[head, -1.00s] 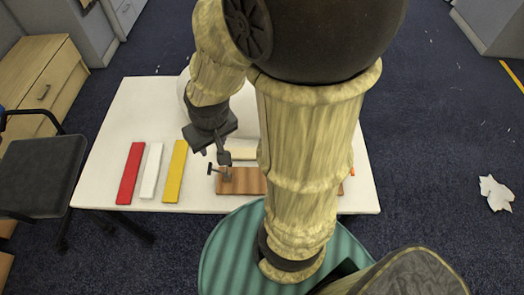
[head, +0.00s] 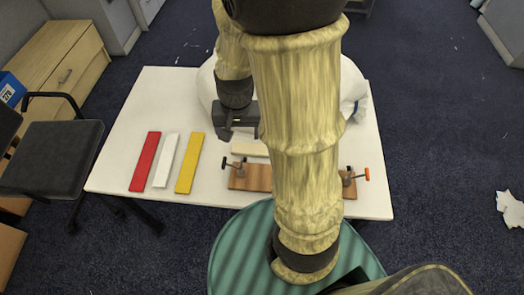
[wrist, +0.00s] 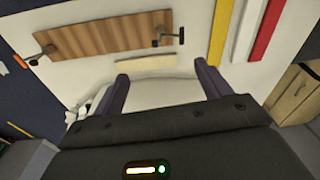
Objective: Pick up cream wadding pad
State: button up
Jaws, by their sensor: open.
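The cream pad (head: 249,149) is a short pale strip lying flat on the white table, just behind the wooden board. In the head view my arm is close to its right end. In the wrist view the cream pad (wrist: 146,62) lies whole beyond my fingertips, toward the board. My gripper (wrist: 161,70) is open, with its two dark fingers spread and nothing between them. In the head view my gripper (head: 238,122) is over the table, behind the pad and apart from it.
The wooden board (head: 250,178) carries a clamp near each end, one with an orange-tipped handle (head: 367,174). Red (head: 145,162), white (head: 166,161) and yellow (head: 190,162) strips lie to the left. A large white rounded thing (head: 207,85) is behind my gripper. The table's left side (head: 120,150) is clear.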

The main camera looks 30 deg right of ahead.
jog(key=w+d+f+m+g+h+b, duration=0.1)
jog(key=w+d+f+m+h, duration=0.1)
jog(key=w+f+m, duration=0.4)
jog(key=w+d+f+m+g+h, duration=0.1)
jog(key=w+d+f+m, duration=0.3)
jog(key=m, duration=0.9)
notch_tip(320, 180, down, 3)
jog(key=w+g, duration=0.1)
jog(key=w, duration=0.1)
jog(key=shift+w+g+h+b, duration=0.3)
jog(key=shift+w+h+b, duration=0.1)
jog(key=shift+d, duration=0.1)
jog(key=p, duration=0.1)
send_over(257, 149)
jog(key=f, duration=1.1)
jog(key=shift+w+a+f, duration=0.1)
jog(key=shift+w+a, duration=0.05)
jog(key=shift+a, duration=0.05)
jog(key=shift+s, duration=0.25)
jog(key=shift+d+f, duration=0.25)
jog(key=shift+f, duration=0.05)
jog(key=shift+w+p+x, duration=0.15)
jog(key=shift+p+x, duration=0.2)
jog(key=shift+x, duration=0.75)
jog(key=shift+w+p+x, duration=0.15)
jog(key=shift+p+x, duration=0.2)
jog(key=shift+x, duration=0.75)
jog(key=shift+a+f, duration=0.1)
jog(key=shift+f, duration=0.05)
